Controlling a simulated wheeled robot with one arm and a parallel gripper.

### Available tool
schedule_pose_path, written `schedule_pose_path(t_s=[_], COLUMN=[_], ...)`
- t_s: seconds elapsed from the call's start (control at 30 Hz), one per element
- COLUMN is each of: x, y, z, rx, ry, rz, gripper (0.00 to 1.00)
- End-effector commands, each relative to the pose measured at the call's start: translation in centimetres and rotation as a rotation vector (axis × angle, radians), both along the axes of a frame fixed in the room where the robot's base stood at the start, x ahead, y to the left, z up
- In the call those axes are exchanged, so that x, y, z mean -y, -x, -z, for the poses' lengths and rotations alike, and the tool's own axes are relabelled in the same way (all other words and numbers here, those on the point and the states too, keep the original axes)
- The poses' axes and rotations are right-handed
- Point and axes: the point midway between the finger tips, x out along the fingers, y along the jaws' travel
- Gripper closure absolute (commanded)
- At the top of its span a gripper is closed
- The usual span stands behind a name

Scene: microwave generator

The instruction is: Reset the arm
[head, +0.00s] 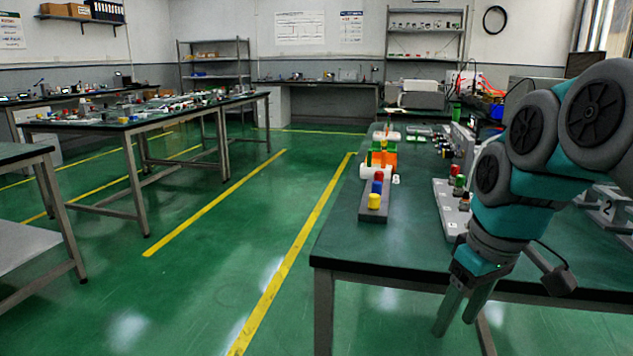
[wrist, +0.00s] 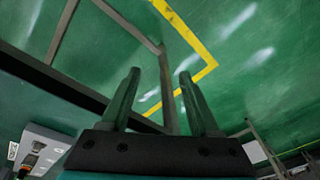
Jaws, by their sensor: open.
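My gripper (head: 459,312) hangs at the front edge of the green-topped table (head: 345,243), on the right in the head view. Its fingers point down below the tabletop level, over the floor. In the wrist view the two fingers of my gripper (wrist: 160,85) stand apart with nothing between them but floor and a table leg behind. The gripper is open and empty. My teal and grey arm is bent, with its upper links at the right edge of the head view.
On the table stand a grey strip with yellow, blue and red pieces (head: 375,195), an orange block (head: 385,158) and a grey panel with coloured knobs (head: 452,200). Another workbench (head: 130,121) stands at the left. The green floor between, with yellow lines (head: 290,265), is clear.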

Motion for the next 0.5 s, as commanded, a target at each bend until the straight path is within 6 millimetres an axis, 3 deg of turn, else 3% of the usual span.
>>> schedule_pose_path(t_s=[0.2, 0.5], x=[-3.9, -5.4], y=[6.1, 14.6], z=[6.7, 15.0], rx=[-0.120, -0.254], ry=[0.043, 0.103], rz=[0.110, 0.325], gripper=[0.38, 0.38])
